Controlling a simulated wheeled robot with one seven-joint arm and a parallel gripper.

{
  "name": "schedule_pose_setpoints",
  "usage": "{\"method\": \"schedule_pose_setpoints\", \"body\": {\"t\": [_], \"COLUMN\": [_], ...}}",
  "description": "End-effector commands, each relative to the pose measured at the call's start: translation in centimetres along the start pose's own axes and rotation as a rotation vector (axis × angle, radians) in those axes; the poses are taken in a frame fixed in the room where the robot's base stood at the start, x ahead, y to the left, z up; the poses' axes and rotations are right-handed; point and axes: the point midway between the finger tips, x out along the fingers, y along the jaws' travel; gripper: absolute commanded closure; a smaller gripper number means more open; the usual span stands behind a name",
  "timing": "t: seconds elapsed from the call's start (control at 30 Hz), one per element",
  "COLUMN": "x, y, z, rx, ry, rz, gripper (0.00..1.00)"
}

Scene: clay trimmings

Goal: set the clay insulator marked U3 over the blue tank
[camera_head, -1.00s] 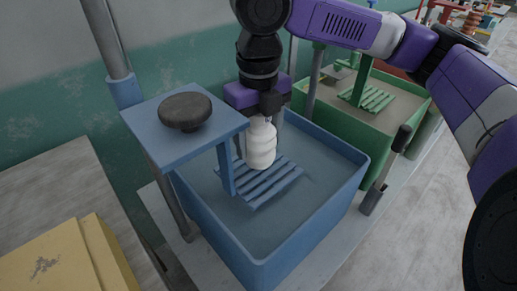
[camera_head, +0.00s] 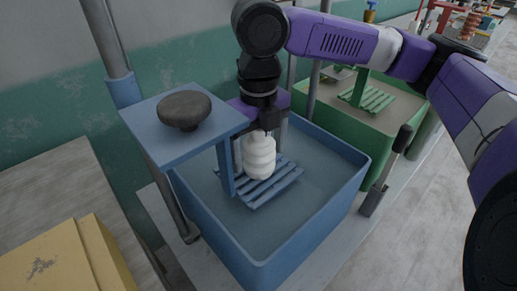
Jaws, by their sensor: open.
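A white ribbed insulator (camera_head: 260,160) stands upright at the blue slatted rack (camera_head: 275,187) in the blue tank (camera_head: 310,225). No U3 mark can be read on it. My gripper (camera_head: 263,130) points down directly over the insulator, with its jaws open around or just above the insulator's top. The fingertips are small and partly hidden, so I cannot tell whether they touch it. The insulator's base appears to be at the slats.
A blue raised platform (camera_head: 165,145) with a dark round knob (camera_head: 185,109) stands close left of my gripper. A green tank (camera_head: 400,105) with its own slatted rack is behind right. A yellow block (camera_head: 60,262) lies front left.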

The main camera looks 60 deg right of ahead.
Motion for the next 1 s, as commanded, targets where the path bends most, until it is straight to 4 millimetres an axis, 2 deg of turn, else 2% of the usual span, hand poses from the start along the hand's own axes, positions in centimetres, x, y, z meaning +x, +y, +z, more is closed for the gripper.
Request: {"method": "schedule_pose_setpoints", "body": {"t": [0.17,0.5,0.7,0.83,1.0], "x": [-1.1,-7.7,-10.9,-11.9,-12.3], "y": [0.0,0.1,0.0,0.0,0.0], "z": [0.1,0.1,0.1,0.0,0.0], "rx": [0.0,0.0,0.0,-0.001,0.0], "ry": [-0.002,-0.002,-0.002,0.0,0.0], "rz": [0.0,0.0,-0.001,0.0,0.0], "gripper": [0.15,0.15,0.15,0.15,0.15]}}
